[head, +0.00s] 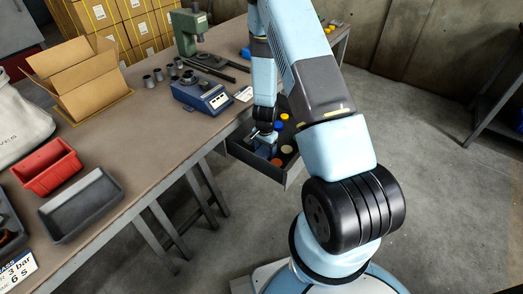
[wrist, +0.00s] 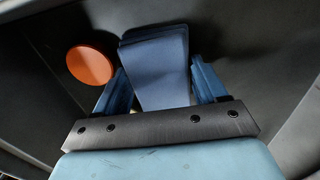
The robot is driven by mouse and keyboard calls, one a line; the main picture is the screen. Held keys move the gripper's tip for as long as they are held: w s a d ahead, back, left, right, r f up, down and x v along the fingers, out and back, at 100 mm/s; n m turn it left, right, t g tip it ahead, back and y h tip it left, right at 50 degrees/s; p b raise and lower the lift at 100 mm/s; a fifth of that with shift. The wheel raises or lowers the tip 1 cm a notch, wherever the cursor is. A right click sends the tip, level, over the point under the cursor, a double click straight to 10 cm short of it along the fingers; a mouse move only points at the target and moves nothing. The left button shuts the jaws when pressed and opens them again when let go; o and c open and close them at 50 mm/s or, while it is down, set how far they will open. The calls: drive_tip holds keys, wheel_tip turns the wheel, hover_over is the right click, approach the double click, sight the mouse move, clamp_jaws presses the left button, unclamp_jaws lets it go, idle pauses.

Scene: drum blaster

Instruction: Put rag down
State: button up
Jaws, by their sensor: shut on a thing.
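In the wrist view, the rag (wrist: 155,70) is a folded dark blue cloth between the two blue fingers of my gripper (wrist: 160,75). The fingers are shut on it, and its folded end reaches past the fingertips. In the head view, my gripper (head: 266,136) points down into the open grey drawer (head: 240,152) under the bench. I cannot tell whether the rag touches the drawer floor.
An orange round lid (wrist: 90,66) is close to the left finger. Blue (head: 278,126) and pale (head: 286,149) lids also show in the drawer. The bench (head: 150,130) above holds a blue device (head: 200,94), a green press (head: 190,32) and trays.

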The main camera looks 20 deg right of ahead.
drive_tip(key=o, duration=0.7)
drive_tip(key=shift+c, duration=0.2)
